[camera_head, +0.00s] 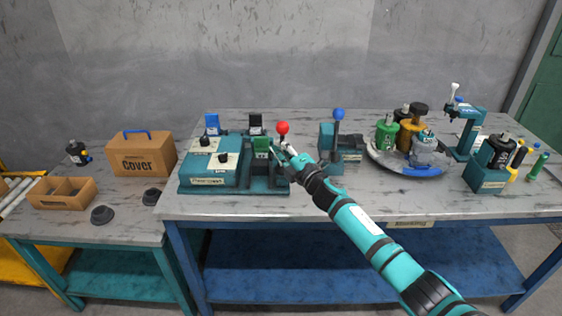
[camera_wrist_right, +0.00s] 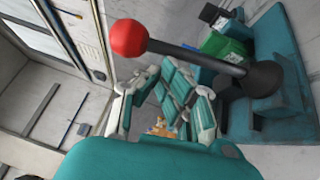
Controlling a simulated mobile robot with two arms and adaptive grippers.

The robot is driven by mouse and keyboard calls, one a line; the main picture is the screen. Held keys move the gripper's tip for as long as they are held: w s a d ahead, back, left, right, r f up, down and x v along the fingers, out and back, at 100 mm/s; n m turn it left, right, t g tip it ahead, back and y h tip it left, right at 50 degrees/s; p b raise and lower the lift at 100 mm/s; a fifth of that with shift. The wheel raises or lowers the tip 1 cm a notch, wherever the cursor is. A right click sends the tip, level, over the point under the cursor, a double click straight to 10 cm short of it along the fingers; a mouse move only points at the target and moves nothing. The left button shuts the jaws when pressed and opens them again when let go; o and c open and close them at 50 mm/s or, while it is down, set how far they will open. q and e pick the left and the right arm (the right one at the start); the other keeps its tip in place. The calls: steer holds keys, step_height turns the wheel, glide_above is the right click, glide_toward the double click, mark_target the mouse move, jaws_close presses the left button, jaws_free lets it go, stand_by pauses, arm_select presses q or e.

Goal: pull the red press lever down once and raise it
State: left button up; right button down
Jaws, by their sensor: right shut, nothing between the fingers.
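The red press lever's ball knob (camera_head: 282,128) stands up at the right end of the teal press unit (camera_head: 262,186) in the head view. Its shaft is mostly hidden there by my gripper. The wrist view shows the red ball (camera_wrist_right: 129,37), the dark shaft (camera_wrist_right: 205,61) and the teal base (camera_wrist_right: 290,85). My right gripper (camera_head: 287,152) is shut and empty, just below and beside the red knob. In the wrist view its fingers (camera_wrist_right: 165,105) lie beside the lever; I cannot tell whether they touch it. My left gripper is not in view.
A blue-knobbed lever (camera_head: 338,115) stands right of my gripper. A green block (camera_head: 261,145) sits in the press unit. A round tray (camera_head: 385,160) with several motor parts is farther right. A Cover box (camera_head: 141,154) stands on the left table. The bench front is clear.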

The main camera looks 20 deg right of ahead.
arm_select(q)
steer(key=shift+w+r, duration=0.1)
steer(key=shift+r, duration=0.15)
arm_select(e)
steer(key=shift+w+d+r, duration=0.15)
steer(key=shift+w+d, duration=0.15)
steer(key=shift+w, duration=0.35)
steer(key=shift+w+r, duration=0.15)
